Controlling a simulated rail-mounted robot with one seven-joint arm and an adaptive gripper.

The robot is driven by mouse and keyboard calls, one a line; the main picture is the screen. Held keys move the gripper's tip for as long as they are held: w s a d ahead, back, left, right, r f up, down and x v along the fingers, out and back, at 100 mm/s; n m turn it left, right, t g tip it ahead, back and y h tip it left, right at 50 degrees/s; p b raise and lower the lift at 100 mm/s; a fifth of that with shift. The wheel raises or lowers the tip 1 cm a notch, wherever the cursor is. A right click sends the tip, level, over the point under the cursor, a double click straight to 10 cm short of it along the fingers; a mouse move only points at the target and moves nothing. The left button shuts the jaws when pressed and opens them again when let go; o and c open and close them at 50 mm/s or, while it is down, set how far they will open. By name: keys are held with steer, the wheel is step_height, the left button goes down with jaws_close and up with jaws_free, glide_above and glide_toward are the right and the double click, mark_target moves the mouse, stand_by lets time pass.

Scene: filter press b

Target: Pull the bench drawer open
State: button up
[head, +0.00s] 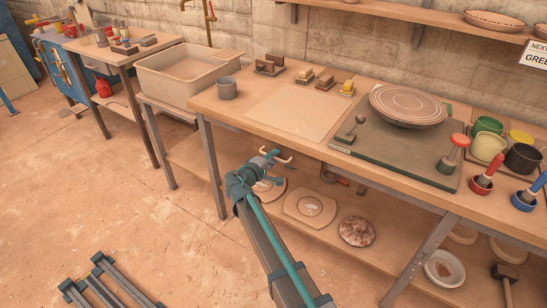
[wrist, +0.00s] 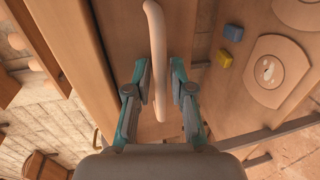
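The bench drawer has a pale, curved bar handle (wrist: 156,50), seen large in the wrist view. The handle also shows in the head view (head: 288,158), below the bench top's front edge. The wooden drawer front (wrist: 187,30) lies behind it in the wrist view; whether any gap shows around it I cannot tell. My gripper (wrist: 160,84) is open, with one finger on each side of the handle. Narrow gaps seem to show beside the bar. In the head view my gripper (head: 270,158) is at the handle and hides part of the drawer front.
The workbench top (head: 225,108) carries a grey cup (head: 227,88), a pale board (head: 295,112), a dark mat (head: 385,148) with a round plate, and several pots. Plates lie on the lower shelf (head: 330,235). Metal bars (head: 110,280) lie on the floor at lower left. Open floor is at left.

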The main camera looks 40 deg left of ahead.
jaws_close()
stand_by(0.4)
